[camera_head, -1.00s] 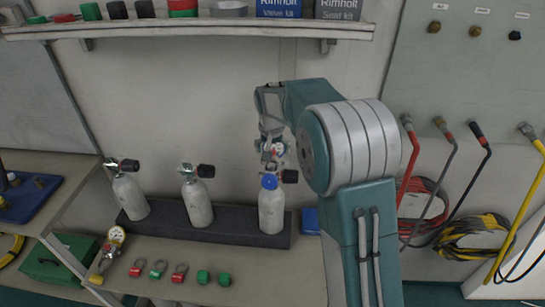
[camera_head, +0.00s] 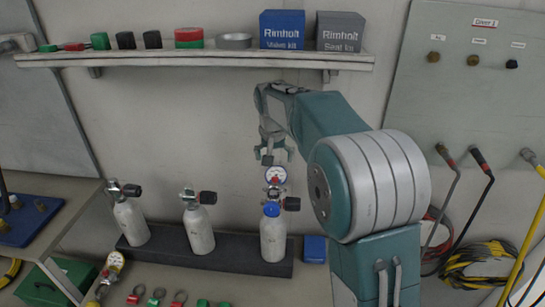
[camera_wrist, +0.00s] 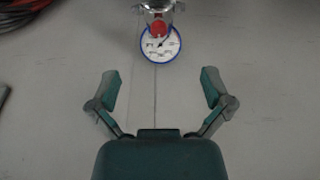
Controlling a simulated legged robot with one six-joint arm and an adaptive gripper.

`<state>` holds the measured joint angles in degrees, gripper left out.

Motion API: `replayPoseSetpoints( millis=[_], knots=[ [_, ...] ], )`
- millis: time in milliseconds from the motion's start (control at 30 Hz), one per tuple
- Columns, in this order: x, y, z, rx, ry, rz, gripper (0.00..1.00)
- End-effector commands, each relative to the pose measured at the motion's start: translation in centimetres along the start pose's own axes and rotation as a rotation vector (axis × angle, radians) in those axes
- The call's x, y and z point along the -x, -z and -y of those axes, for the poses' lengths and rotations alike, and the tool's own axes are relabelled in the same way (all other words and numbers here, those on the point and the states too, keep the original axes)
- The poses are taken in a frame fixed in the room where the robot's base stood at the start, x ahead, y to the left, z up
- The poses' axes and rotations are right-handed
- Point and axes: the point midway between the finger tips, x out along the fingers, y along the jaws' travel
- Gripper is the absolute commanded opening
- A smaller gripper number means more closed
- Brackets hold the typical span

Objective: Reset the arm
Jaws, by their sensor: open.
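My gripper (camera_head: 274,156) is in front of the wall, below the shelf and above the right-hand cylinder. In the wrist view its two fingers (camera_wrist: 160,90) are spread wide with nothing between them. The right-hand cylinder (camera_head: 273,238) stands upright in the dark rack, with a blue collar and a black knob. A round gauge (camera_head: 275,176) with a white face sits on its top, just below my fingers and apart from them. In the wrist view the blue-rimmed gauge (camera_wrist: 160,44) lies beyond the fingertips.
Two more grey cylinders (camera_head: 199,229) (camera_head: 131,221) stand in the dark rack (camera_head: 165,253). The shelf (camera_head: 200,58) above holds boxes and caps. Hoses (camera_head: 480,255) hang at the right. A loose gauge (camera_head: 115,261) and rings lie on the bench.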

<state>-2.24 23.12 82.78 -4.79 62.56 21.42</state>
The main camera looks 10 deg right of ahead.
Motion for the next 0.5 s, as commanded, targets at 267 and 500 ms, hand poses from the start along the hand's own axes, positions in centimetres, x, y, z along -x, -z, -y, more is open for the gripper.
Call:
replayPoseSetpoints(
  millis=[267,500],
  knots=[
    [4.0,-3.3,-1.6,0.035,0.021,-0.037,1.00],
    [8.2,-9.0,-3.9,0.091,0.048,-0.088,1.00]
  ],
)
